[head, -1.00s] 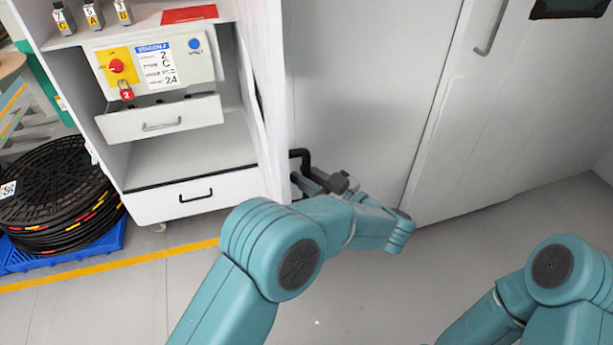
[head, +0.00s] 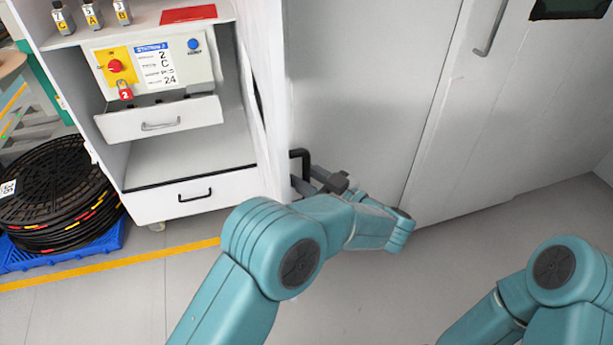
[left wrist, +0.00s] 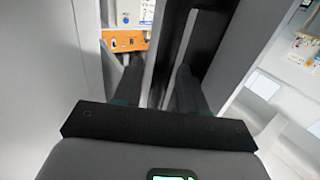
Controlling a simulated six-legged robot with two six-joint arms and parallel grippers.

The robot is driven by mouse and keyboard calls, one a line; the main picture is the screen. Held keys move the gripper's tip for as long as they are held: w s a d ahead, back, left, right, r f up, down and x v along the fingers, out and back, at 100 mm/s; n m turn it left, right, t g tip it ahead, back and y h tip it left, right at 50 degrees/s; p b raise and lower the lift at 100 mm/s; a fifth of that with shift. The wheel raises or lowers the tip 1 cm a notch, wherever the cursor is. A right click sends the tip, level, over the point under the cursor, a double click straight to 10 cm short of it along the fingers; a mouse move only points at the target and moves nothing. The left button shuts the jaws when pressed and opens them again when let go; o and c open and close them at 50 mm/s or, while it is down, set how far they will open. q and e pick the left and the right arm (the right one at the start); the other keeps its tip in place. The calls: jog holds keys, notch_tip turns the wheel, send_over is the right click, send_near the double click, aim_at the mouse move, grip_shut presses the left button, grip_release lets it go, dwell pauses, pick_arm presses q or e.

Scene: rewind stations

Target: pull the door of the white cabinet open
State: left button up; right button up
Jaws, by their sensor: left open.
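The white cabinet (head: 137,207) stands at the left with its shelves and drawers exposed. Its door (head: 271,75) is swung out and shows nearly edge-on at the cabinet's right side. A black bar handle (head: 301,156) sits on the door's right face. My left gripper (head: 308,185) is at the lower part of this handle, partly hidden by its own wrist. In the left wrist view its two dark fingers (left wrist: 157,88) are apart, with a door edge and a dark bar between or just beyond them. Contact cannot be told. My right gripper is out of view.
A grey-white door with a long handle (head: 490,27) fills the back right. Black reels (head: 58,195) lie on a blue pallet (head: 70,254) at the left. A yellow line (head: 110,264) crosses the floor. The floor in front is clear.

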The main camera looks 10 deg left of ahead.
aim_at(266, 71)
pick_arm(q)
notch_tip(266, 71, up, 20)
jog(key=p, duration=0.3)
jog(key=shift+s+d, duration=0.1)
dwell(0.4)
